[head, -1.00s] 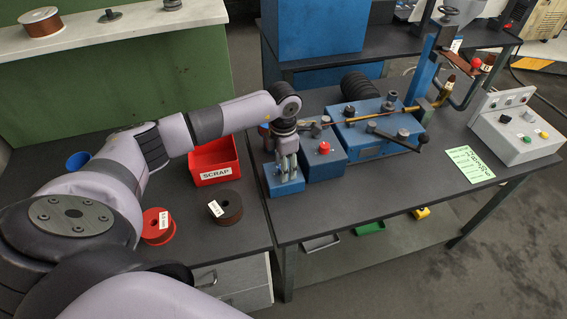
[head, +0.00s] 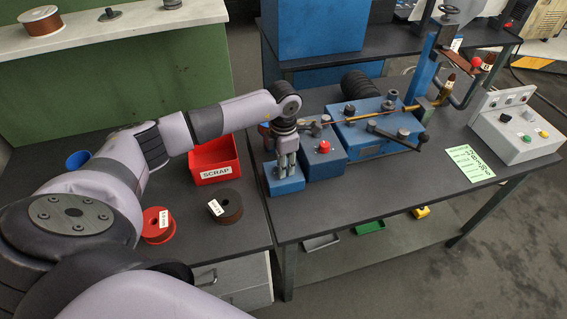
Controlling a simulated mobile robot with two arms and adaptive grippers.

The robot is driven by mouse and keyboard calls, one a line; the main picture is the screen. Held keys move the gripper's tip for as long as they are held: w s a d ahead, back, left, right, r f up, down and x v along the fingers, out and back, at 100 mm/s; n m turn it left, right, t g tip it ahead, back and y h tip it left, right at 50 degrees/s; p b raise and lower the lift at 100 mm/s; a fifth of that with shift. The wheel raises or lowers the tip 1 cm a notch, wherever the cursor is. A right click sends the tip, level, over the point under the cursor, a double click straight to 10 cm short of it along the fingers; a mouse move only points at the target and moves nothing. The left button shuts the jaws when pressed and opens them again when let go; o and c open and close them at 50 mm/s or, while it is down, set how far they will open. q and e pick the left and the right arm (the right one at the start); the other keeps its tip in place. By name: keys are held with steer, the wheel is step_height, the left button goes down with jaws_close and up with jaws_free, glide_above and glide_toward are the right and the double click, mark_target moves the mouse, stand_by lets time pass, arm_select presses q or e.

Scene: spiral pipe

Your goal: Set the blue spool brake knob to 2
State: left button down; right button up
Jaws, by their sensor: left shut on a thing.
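The blue spool brake block (head: 287,185) sits at the front left corner of the right bench. My left gripper (head: 287,172) points straight down over this block, its fingers close together and shut on the knob at its top. The knob itself is hidden between the fingers, and its number scale cannot be read from here. My right gripper is not in view.
A blue box with a red button (head: 325,147) stands close right of the gripper, before a larger blue machine (head: 375,128) with a crank. A red SCRAP bin (head: 214,160) is to the left.

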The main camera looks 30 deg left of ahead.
arm_select(q)
steer(key=m+b, duration=0.2)
steer(key=shift+f+b, duration=0.15)
steer(key=shift+b, duration=0.15)
steer(key=m+b, duration=0.2)
steer(key=m, duration=0.1)
steer(key=m+b, duration=0.3)
steer(key=shift+m+b, duration=1.1)
steer(key=shift+m, duration=0.8)
steer(key=c, duration=1.3)
jaws_free()
steer(key=shift+r, duration=0.2)
steer(key=shift+r, duration=0.1)
